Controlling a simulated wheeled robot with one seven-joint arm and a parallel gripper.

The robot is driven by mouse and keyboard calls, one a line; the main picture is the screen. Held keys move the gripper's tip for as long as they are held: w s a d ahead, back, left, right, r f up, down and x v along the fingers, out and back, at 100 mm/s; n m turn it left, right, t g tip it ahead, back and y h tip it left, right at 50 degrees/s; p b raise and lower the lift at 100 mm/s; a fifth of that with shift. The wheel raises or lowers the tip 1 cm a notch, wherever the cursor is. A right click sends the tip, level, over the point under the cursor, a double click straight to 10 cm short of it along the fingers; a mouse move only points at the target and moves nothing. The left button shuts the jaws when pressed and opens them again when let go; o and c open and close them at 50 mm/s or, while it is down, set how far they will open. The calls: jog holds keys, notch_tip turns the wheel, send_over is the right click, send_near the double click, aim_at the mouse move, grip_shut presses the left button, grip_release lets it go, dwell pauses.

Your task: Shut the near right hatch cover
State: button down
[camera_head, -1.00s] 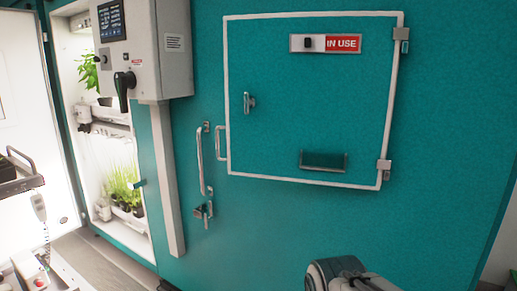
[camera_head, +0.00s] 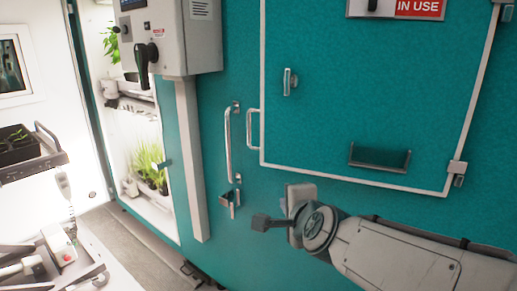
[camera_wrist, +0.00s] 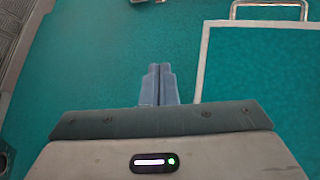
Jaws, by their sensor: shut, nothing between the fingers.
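The hatch cover (camera_head: 345,115) is a teal panel with a white border in the teal wall. It looks flush or nearly so; I cannot tell whether it is fully shut. Its hinges (camera_head: 456,172) are on the right, and a silver D-shaped handle (camera_head: 254,130) is at its left edge. A small latch knob (camera_head: 289,82) is on its face. My gripper (camera_head: 262,222) is below the cover's lower left corner, apart from the handle. In the wrist view, my gripper (camera_wrist: 158,75) is shut and empty, beside the cover's white border (camera_wrist: 204,55), with the handle (camera_wrist: 270,8) at the top.
A long vertical handle (camera_head: 229,145) and a lock (camera_head: 231,200) are left of the hatch. A grey control box (camera_head: 185,35) juts out at upper left. Plant shelves (camera_head: 145,130) and a cart (camera_head: 60,245) with a tray stand at the left.

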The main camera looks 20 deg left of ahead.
aim_at(249, 142)
jog(key=s+a+r+m+t+h, duration=0.2)
jog(key=a+r+m+t, duration=0.3)
jog(key=m, duration=0.6)
jog(key=s+a+r+m+t+h, duration=0.1)
jog(key=a+r+m+h, duration=0.2)
jog(key=a+m, duration=0.55)
jog(key=w+m+p, duration=0.1)
jog(key=w, duration=0.3)
jog(key=w+p, duration=0.1)
jog(key=w, duration=0.4)
jog(key=w+d+m+p, duration=0.1)
jog(key=w, duration=0.3)
jog(key=shift+w+f+m+p, duration=0.25)
jog(key=shift+w+m+p, duration=0.1)
jog(key=shift+w+p, duration=0.05)
